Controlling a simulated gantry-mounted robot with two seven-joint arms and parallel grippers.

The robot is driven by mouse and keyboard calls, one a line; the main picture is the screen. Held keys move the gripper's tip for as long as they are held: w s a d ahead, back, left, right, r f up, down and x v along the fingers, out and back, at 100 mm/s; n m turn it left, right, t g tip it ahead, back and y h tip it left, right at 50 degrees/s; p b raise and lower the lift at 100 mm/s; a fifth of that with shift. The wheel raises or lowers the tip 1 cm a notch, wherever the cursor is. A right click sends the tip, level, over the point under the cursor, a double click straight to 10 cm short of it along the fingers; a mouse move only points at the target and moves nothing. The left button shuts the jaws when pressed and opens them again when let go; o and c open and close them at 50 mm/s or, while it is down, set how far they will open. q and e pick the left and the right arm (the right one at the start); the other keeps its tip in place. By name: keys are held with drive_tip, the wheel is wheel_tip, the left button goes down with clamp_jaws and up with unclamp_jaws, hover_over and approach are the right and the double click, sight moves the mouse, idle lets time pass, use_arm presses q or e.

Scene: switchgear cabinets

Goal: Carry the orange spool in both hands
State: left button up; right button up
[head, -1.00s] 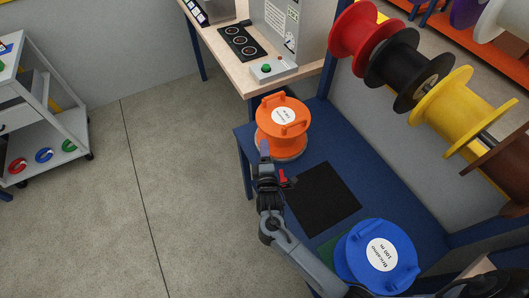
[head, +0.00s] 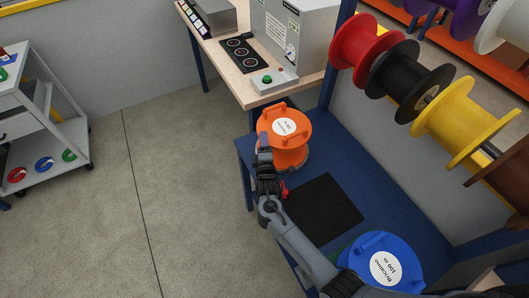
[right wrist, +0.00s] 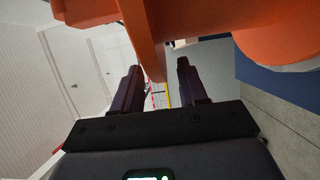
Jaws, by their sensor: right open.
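The orange spool (head: 290,150) stands upright on the blue bench, with a white label and two raised handles on top. My right gripper (head: 264,142) is at the spool's near left side, beside the left handle. In the right wrist view the spool (right wrist: 285,35) fills the top, and an orange edge reaches down between the two fingertips of my right gripper (right wrist: 157,68). The fingers are apart, with space on both sides of that edge; whether they touch it I cannot tell. My left gripper is not in view.
The blue bench (head: 345,142) carries a black mat (head: 325,208) and a blue spool (head: 378,262). A rack of red, black and yellow spools (head: 465,118) hangs at right. A wooden table (head: 262,96) with equipment stands behind. A grey cart (head: 62,140) is at left; floor between is clear.

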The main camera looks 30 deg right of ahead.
drive_tip(key=shift+x, duration=1.25)
drive_tip(key=shift+c, duration=0.3)
clamp_jaws()
